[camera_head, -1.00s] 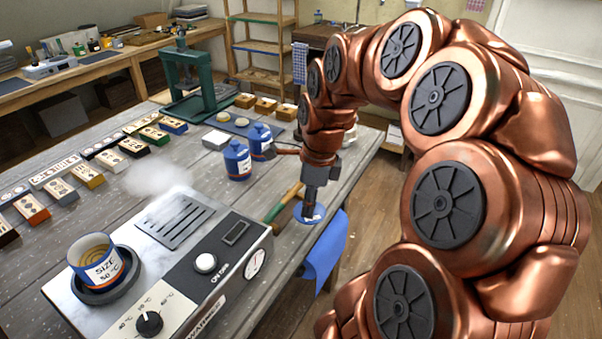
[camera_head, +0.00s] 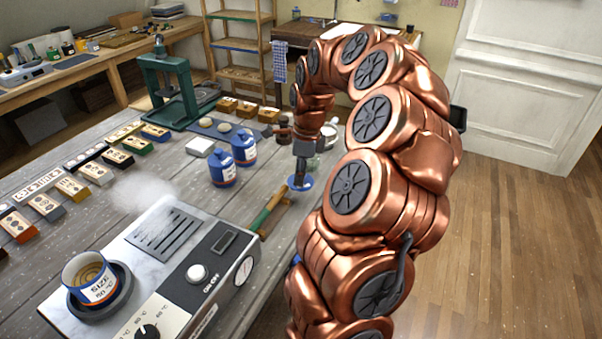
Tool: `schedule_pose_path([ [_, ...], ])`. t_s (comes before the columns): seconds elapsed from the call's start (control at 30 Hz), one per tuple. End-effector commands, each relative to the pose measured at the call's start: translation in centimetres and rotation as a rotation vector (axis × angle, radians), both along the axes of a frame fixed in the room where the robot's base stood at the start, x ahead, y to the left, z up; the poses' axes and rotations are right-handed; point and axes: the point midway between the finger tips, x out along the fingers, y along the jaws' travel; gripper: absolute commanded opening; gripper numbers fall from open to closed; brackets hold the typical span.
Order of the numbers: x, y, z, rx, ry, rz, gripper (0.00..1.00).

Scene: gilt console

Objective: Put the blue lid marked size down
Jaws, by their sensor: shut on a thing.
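The blue lid (camera_head: 304,184) is a small round disc with a pale patch on top, at the right side of the table. My gripper (camera_head: 299,180) points down and is shut on it. I cannot tell whether the lid touches the tabletop or hangs just above it. The lid's writing is too small to read. A blue and white pot marked SIZE (camera_head: 91,278) stands without a lid on a dark round plate on the warmer (camera_head: 165,245) at the front left.
Two blue bottles (camera_head: 222,168) stand left of my gripper. A wooden-handled tool (camera_head: 268,212) lies between the lid and the warmer. A green press (camera_head: 168,90) stands at the back. Bare wood shows on the table (camera_head: 190,186) between the blocks and the bottles.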

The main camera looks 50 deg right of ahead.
Motion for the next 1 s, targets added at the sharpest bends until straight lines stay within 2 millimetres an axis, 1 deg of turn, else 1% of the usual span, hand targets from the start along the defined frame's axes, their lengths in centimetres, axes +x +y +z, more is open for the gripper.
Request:
schedule_pose_path([
  [0.1, 0.8, -1.0, 0.1, -0.001, -0.002, 0.000, 0.00],
  [0.5, 1.6, -2.0, -0.1, 0.000, -0.001, 0.000, 0.00],
  [0.83, 1.4, -1.9, -3.1, 0.003, 0.001, 0.000, 0.00],
  [0.9, 1.5, -2.0, -3.6, 0.000, 0.000, 0.001, 0.00],
  [1.0, 1.5, -2.0, -3.7, -0.002, -0.003, 0.001, 0.00],
])
